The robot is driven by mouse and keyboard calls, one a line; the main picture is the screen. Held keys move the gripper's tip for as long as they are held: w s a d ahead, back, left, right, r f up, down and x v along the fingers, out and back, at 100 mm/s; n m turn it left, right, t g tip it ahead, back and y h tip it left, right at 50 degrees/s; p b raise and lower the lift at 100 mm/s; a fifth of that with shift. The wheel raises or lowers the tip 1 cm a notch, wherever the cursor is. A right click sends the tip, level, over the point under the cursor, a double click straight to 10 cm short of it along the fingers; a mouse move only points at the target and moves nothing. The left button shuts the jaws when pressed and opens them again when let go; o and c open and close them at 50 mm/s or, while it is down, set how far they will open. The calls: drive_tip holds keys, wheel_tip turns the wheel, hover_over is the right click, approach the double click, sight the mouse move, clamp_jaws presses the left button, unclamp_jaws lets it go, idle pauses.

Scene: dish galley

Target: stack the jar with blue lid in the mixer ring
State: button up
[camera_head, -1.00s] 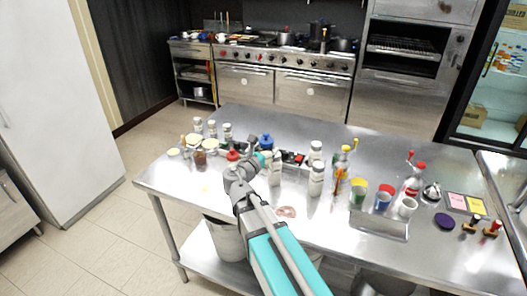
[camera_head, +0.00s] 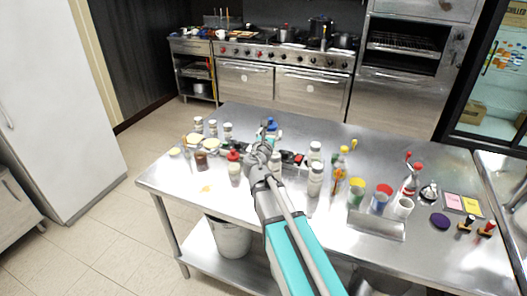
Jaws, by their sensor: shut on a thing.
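The jar with the blue lid (camera_head: 271,124) is at my gripper (camera_head: 265,139), near the middle of the steel table. My gripper is shut on this jar, and my arm hides most of its body. The blue lid shows just beyond the gripper's tip. I cannot pick out the mixer ring for certain. A dark low item with red parts (camera_head: 292,157) lies just to the right of my gripper, partly behind my arm.
A jar with a red lid (camera_head: 234,170) stands left of my arm. White-capped jars (camera_head: 315,180) stand to the right. Pale round items (camera_head: 211,143) and a brown jar (camera_head: 201,161) are at the left. Cups and a steel tray (camera_head: 376,228) are farther right. The table's back strip is clear.

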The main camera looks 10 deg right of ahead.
drive_tip(key=shift+w+d+f+b, duration=0.15)
drive_tip(key=shift+w+f+b, duration=1.35)
drive_tip(key=shift+w, duration=0.7)
drive_tip(key=shift+w+d+f+b, duration=0.1)
drive_tip(key=shift+w+f+b, duration=1.4)
drive_tip(key=shift+w, duration=0.65)
drive_tip(key=shift+w+d+f+b, duration=0.15)
drive_tip(key=shift+w+f+b, duration=1.35)
drive_tip(key=shift+w, duration=0.7)
drive_tip(key=shift+w+f+b, duration=0.55)
drive_tip(key=shift+f+b, duration=0.1)
drive_tip(key=shift+f, duration=0.05)
drive_tip(key=shift+s+f+b, duration=0.15)
drive_tip(key=shift+f+b, duration=1.15)
drive_tip(key=shift+b, duration=0.05)
drive_tip(key=shift+f+b, duration=0.3)
drive_tip(key=shift+f, duration=0.05)
drive_tip(key=o, duration=1.1)
drive_tip(key=shift+o, duration=0.2)
